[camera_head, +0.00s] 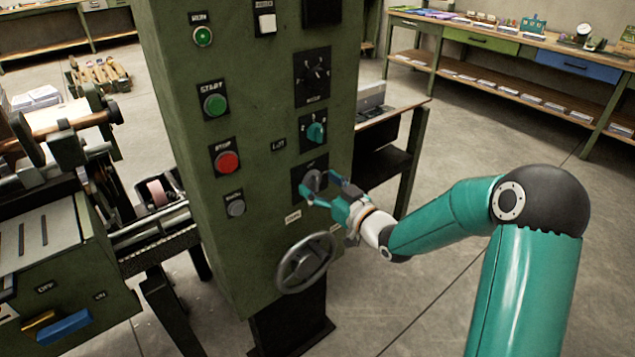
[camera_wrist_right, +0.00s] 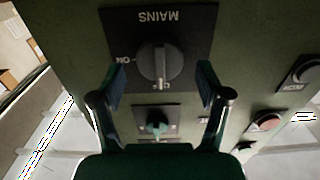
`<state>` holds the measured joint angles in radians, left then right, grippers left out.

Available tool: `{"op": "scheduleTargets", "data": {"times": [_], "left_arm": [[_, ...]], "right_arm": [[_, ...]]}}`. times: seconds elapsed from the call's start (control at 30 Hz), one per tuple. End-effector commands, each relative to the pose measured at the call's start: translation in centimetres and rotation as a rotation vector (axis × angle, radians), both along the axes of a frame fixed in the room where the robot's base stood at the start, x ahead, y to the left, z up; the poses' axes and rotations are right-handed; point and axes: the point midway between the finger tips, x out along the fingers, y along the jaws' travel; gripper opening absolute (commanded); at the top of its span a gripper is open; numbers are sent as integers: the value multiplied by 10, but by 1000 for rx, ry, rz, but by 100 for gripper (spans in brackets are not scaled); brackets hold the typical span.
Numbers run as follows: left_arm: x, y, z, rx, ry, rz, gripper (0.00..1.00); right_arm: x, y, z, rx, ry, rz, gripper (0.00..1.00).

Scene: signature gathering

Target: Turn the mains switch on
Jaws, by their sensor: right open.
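The mains switch (camera_head: 312,181) is a grey rotary knob on a black plate, low on the green cabinet front. In the right wrist view the knob (camera_wrist_right: 158,62) shows close up, with an upside-down MAINS label above it. Its pale pointer line points down in that view, toward the mark that seems to read OFF; the ON mark is to the left. My right gripper (camera_head: 325,191) is open at the plate. In the wrist view its fingers (camera_wrist_right: 160,82) stand on either side of the knob, apart from it. My left gripper is not in view.
A teal selector knob (camera_head: 316,131) sits above the mains switch, with a red button (camera_head: 227,161) and a green START button (camera_head: 214,104) to the left. A handwheel (camera_head: 306,262) juts out below. Open floor lies to the right.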

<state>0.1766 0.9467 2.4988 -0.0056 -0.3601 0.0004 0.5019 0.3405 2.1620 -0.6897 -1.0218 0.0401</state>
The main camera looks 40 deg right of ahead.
Motion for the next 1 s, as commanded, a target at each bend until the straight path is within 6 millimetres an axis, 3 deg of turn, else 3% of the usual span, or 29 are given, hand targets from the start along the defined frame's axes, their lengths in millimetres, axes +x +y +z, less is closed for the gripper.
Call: {"op": "scheduleTargets", "data": {"times": [0.37, 0.73, 1.0], "left_arm": [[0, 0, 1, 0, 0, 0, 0], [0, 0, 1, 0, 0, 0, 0], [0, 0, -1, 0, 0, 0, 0]], "right_arm": [[7, 1, 0, 0, 0, 1, 76], [7, 2, 0, 0, 0, 1, 17], [7, 2, -1, 22, 2, 4, 17]]}}
